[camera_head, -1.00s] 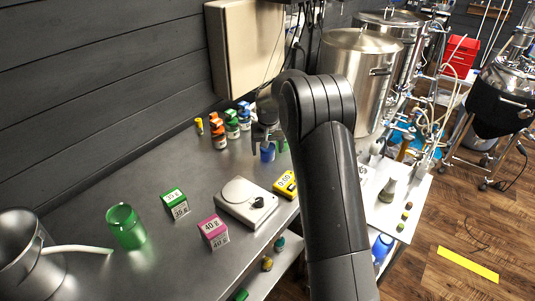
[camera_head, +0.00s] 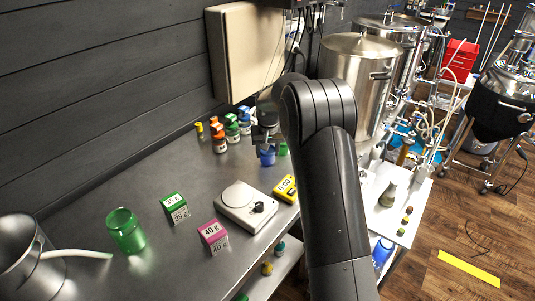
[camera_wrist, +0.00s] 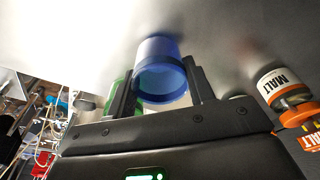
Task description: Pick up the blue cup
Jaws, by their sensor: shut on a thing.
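The blue cup (camera_head: 267,156) stands on the steel counter near the back, left of my arm. It also shows in the wrist view (camera_wrist: 159,68), between the two fingers of my gripper (camera_wrist: 162,85). My gripper (camera_head: 265,140) is shut on the cup, with one finger on each side. In the head view my wrist and arm partly hide the fingers. I cannot tell whether the cup's base is touching the counter.
A green cup (camera_head: 283,149) is close to the right of the blue cup. Several labelled bottles (camera_head: 220,139) stand to its left. A white scale (camera_head: 245,205), a yellow display (camera_head: 285,188), a green box (camera_head: 174,207) and a pink box (camera_head: 213,236) stand nearer.

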